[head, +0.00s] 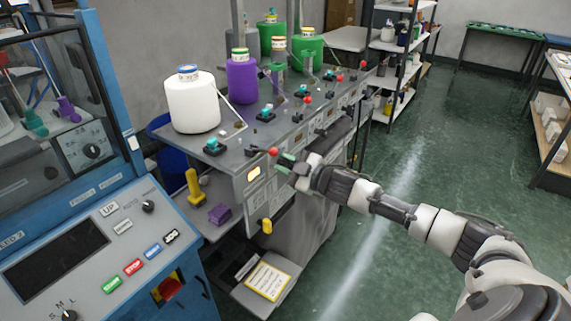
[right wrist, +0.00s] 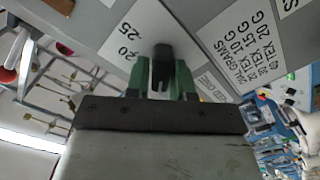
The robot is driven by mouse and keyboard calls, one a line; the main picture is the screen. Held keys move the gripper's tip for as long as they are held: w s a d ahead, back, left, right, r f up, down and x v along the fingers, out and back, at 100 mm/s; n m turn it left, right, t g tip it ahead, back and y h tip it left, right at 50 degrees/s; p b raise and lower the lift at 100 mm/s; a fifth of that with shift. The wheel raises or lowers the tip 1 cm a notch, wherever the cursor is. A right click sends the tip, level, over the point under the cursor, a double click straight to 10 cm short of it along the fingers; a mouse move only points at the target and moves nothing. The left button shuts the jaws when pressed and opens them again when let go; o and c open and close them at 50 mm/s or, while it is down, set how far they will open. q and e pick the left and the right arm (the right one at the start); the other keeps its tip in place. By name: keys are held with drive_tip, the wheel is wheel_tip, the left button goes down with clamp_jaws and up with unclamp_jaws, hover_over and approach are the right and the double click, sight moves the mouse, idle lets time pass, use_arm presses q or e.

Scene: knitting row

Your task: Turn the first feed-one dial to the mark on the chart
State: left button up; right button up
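My right gripper (head: 284,163) reaches the front panel of the first machine (head: 225,165) in the row, just below a red ball knob. In the right wrist view my green fingers (right wrist: 163,78) stand on both sides of a dark dial knob (right wrist: 163,60) and appear closed on it. The dial's white scale plate (right wrist: 128,32) shows 20 and 25; the rest of the scale is partly hidden. A white chart (right wrist: 243,45) with rows of gram values is on the panel beside it. The head view hides the dial behind my gripper. My left gripper is not in view.
A red ball knob (head: 273,152) sticks out just above my gripper. A yellow handle (head: 266,226) is below. White (head: 192,105) and purple (head: 242,80) yarn cones stand on top. A blue control console (head: 95,245) is at left. The green floor (head: 400,180) is clear at right.

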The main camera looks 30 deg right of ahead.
drive_tip(key=o, duration=0.3)
drive_tip(key=shift+s+d+f+b, duration=0.15)
drive_tip(key=shift+s+d+b, duration=0.2)
drive_tip(key=shift+s, duration=0.2)
drive_tip(key=shift+b+v, duration=1.35)
drive_tip(key=shift+v, duration=3.45)
